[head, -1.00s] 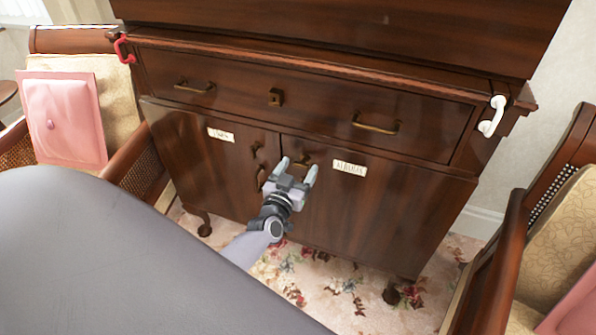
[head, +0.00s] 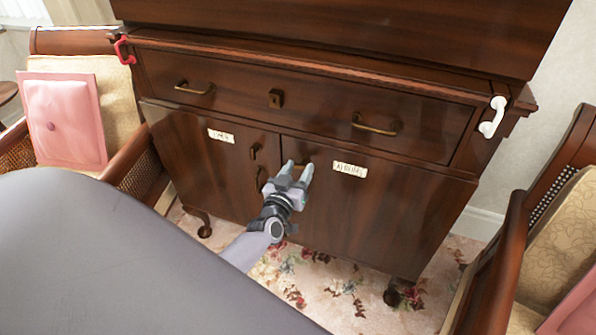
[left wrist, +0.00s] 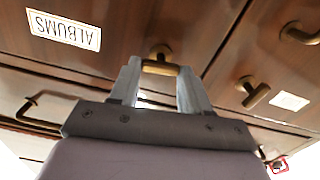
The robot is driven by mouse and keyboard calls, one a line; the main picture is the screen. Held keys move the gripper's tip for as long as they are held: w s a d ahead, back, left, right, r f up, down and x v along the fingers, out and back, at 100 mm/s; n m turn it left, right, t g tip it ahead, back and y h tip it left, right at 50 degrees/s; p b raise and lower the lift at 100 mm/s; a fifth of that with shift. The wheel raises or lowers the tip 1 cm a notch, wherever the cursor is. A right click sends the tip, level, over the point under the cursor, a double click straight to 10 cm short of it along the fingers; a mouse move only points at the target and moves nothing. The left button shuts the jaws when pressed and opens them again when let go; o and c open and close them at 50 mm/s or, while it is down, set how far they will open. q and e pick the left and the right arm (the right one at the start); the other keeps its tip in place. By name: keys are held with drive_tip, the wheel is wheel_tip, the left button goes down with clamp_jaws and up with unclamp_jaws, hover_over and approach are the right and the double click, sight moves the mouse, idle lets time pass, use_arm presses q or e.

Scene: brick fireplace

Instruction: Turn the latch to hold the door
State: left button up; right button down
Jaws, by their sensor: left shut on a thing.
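My left gripper (head: 300,168) is at the upper inner corner of the right cabinet door (head: 375,210), its fingers closed around a small brass T-shaped latch. In the left wrist view the latch (left wrist: 160,67) shows between the two fingertips, its bar running across from finger to finger. In the head view the fingers mostly hide it. A similar brass latch (head: 255,150) is on the left cabinet door (head: 200,165), and it also shows in the left wrist view (left wrist: 256,93). Both doors look shut. My right gripper is not in view.
The right door has an "ALBUMS" label (head: 350,169). A brass pull (head: 262,179) sits below the left latch. Above is a drawer with brass handles (head: 375,125). Red (head: 122,48) and white (head: 492,117) hooks are at the cabinet's sides. Chairs stand left (head: 140,150) and right (head: 510,240).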

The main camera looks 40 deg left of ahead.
use_arm(q)
drive_tip(key=n, duration=0.5)
drive_tip(key=shift+a+b, duration=0.1)
drive_tip(key=shift+b, duration=0.25)
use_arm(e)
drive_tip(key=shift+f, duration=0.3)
use_arm(q)
drive_tip(key=n, duration=0.3)
drive_tip(key=shift+f+b, duration=0.1)
drive_tip(key=shift+b, duration=0.2)
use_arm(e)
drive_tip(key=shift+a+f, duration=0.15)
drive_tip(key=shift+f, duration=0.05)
use_arm(q)
drive_tip(key=n+b, duration=0.1)
drive_tip(key=n, duration=0.3)
drive_tip(key=shift+a+f, duration=0.1)
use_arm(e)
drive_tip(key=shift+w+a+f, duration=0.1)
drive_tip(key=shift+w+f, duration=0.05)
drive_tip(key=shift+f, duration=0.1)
use_arm(q)
drive_tip(key=shift+n+b, duration=0.65)
drive_tip(key=shift+n, duration=1.45)
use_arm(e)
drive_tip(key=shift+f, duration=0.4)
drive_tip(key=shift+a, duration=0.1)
use_arm(q)
drive_tip(key=o, duration=1.1)
drive_tip(key=shift+c, duration=0.2)
